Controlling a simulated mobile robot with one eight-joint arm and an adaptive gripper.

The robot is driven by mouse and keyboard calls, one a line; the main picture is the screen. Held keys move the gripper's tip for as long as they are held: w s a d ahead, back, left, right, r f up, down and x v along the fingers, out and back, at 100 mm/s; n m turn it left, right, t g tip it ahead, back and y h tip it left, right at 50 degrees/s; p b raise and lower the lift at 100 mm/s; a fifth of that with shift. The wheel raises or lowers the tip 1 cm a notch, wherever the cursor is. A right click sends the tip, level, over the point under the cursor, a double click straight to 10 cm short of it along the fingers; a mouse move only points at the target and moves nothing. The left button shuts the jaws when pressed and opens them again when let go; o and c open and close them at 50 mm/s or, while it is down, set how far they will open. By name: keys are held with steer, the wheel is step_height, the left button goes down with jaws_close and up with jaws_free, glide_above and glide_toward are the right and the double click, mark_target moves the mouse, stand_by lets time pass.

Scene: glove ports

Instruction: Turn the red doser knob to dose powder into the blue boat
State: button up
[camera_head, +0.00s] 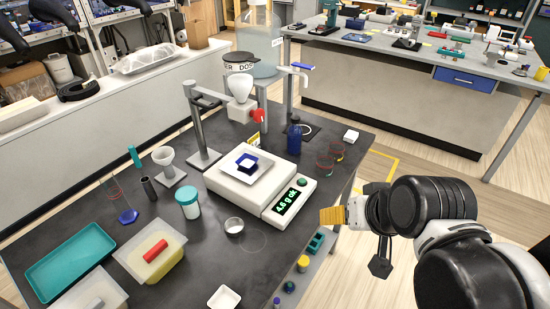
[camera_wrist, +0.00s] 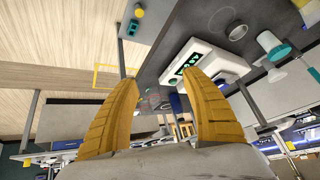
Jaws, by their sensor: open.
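The red doser knob (camera_head: 258,116) sits on the front of the white powder doser (camera_head: 241,92), which is held on a grey stand above the balance. The blue boat (camera_head: 247,162) rests on the pan of the white balance (camera_head: 240,188), below the doser. The balance display (camera_head: 289,202) glows green and seems to read "4.6 g ok". My gripper (camera_head: 325,216) is off the table's right edge, to the right of the balance and apart from everything. In the wrist view its yellow fingers (camera_wrist: 160,90) are spread and empty; the balance (camera_wrist: 208,65) shows beyond them, tilted.

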steer(key=w+a+r+m+y, duration=0.2)
steer(key=w+a+r+y, duration=0.1)
steer(key=w+a+y, duration=0.65)
steer(key=m+t+y+p, duration=0.1)
steer(key=m+t+y, duration=0.1)
steer(key=t+y, duration=0.2)
glide_toward(261, 117)
steer(key=b+x, duration=0.2)
steer(key=x, duration=0.8)
steer(key=shift+w+a, duration=0.25)
